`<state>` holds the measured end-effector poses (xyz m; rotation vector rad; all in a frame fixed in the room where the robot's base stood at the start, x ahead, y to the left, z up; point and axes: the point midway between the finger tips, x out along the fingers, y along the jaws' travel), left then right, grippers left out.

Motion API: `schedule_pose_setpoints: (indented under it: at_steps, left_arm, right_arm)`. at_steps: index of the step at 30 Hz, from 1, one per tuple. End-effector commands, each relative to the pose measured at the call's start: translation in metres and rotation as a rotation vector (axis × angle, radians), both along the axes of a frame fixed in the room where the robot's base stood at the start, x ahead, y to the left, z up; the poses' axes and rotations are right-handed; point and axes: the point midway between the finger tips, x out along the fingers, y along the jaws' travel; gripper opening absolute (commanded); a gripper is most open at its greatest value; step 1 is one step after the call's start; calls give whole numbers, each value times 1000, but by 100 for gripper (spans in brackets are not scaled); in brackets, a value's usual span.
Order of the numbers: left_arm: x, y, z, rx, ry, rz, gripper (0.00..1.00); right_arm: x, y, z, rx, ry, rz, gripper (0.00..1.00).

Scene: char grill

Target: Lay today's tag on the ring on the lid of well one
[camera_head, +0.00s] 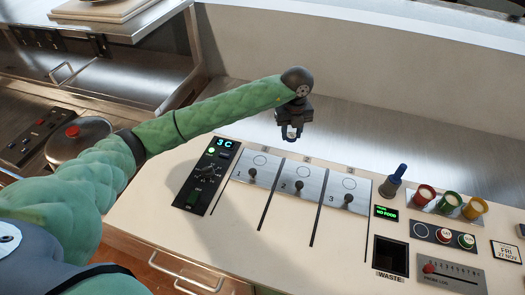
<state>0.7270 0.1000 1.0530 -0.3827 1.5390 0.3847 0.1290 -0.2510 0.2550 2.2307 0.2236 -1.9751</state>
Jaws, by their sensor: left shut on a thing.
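My left gripper (291,133) hangs fingers-down above and behind the lids, nearest the gap between lids one and two. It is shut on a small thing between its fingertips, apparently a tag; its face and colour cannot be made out. The lid of well one (239,181) is a flat metal plate marked 1, with a dark knob and a bare printed ring (260,160) behind the knob. A dark tag panel (433,246) at right has an empty ring at left and two round tags, one red-rimmed (445,234) and one green-rimmed (466,241). My right gripper is not in view.
Lids two (285,188) and three (334,204) adjoin. A control panel (198,194) reads 3 C. A blue-handled tool (397,176) and red, green and yellow cups (450,203) stand right. A waste opening (389,258) and a "FRI 27 NOV" sign (506,251) lie near them.

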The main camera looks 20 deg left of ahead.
Motion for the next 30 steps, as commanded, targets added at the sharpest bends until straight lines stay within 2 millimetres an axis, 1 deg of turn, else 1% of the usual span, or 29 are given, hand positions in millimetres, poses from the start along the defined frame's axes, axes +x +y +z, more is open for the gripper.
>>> schedule_pose_setpoints:
  at_steps: [1,9,15,18,23,27,29,30]
  left_arm:
    - [-4,11,-6,3,3,3,12]
    - [-22,58,-36,3,4,2,12]
    - [-33,86,-55,2,2,1,12]
    - [-35,94,-59,2,1,1,12]
    - [-37,97,-65,0,1,0,12]
    - [-37,97,-82,2,3,0,12]
    - [-37,97,-90,2,3,0,12]
    - [-37,97,-95,1,3,0,12]
  right_arm:
    - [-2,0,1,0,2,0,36]
    - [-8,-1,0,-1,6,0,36]
    - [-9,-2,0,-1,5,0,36]
    - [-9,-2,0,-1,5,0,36]
    - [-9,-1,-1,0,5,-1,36]
    - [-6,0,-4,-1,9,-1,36]
    - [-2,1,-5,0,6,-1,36]
    - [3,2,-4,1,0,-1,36]
